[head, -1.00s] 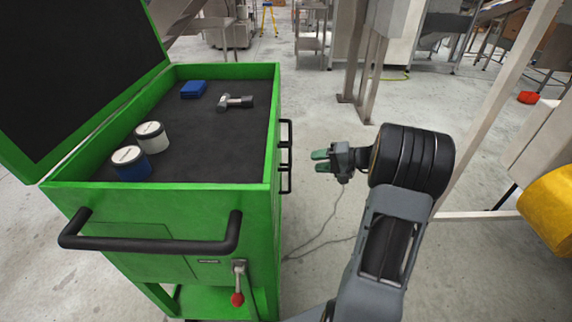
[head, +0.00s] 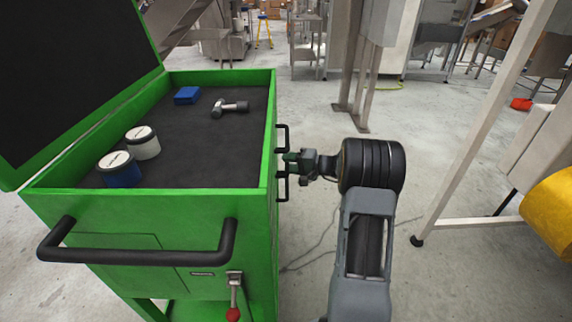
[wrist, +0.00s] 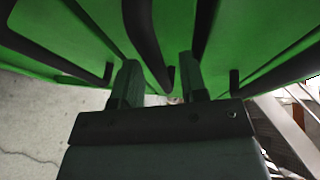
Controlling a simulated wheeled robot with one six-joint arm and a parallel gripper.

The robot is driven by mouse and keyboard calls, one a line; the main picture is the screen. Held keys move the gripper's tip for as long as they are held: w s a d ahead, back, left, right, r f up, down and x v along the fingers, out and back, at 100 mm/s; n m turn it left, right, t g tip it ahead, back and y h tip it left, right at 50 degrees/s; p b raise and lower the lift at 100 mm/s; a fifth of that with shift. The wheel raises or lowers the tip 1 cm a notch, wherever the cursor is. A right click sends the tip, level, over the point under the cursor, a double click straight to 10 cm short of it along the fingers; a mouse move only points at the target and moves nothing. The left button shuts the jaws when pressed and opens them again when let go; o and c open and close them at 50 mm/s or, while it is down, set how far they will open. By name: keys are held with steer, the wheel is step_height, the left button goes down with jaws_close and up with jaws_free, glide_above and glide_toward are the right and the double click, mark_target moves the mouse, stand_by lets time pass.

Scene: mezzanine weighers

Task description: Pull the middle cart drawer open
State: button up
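The green cart (head: 150,200) stands on the left with its lid up. Its drawer handles stick out from its right side: the upper one (head: 284,138) and the lower one (head: 284,188) show, and the middle one is mostly hidden behind my gripper (head: 291,157). In the wrist view my gripper (wrist: 158,72) is open, its two fingers apart, with the dark middle handle (wrist: 143,30) running between them. I cannot tell whether either finger touches it. The drawer fronts look closed.
A black push bar (head: 140,257) sticks out at the near end. The floor right of my arm is clear up to a white frame (head: 470,150).

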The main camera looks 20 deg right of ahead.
steer(key=shift+w+a+f, duration=0.1)
steer(key=shift+w+a, duration=0.3)
steer(key=shift+w, duration=0.05)
jaws_close()
stand_by(0.4)
